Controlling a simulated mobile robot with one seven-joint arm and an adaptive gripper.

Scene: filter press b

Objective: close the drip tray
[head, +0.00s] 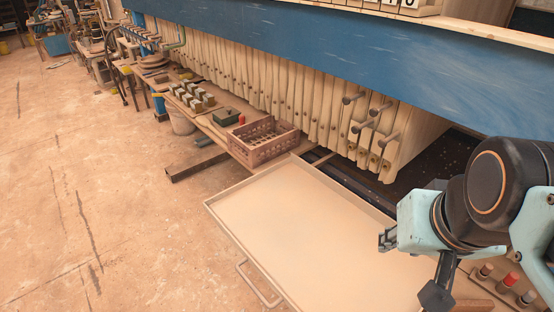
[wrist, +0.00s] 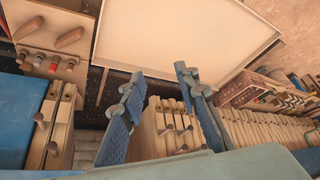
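The drip tray (head: 310,220) is a wide, shallow cream tray with a raised rim, pulled out from under the filter press over the floor. A thin bar handle (head: 258,284) sticks out from its outer side. In the wrist view the tray (wrist: 190,35) fills the upper middle. My gripper (head: 386,240) hangs above the tray's right side in the head view, apart from the handle. In the wrist view my gripper (wrist: 158,82) has its two blue fingers spread wide with nothing between them. The handle does not show in the wrist view.
A brown crate (head: 264,140) stands on a low bench just beyond the tray. Filter plates (head: 300,90) hang under the blue beam (head: 330,50). The floor (head: 110,200) left of the tray is clear.

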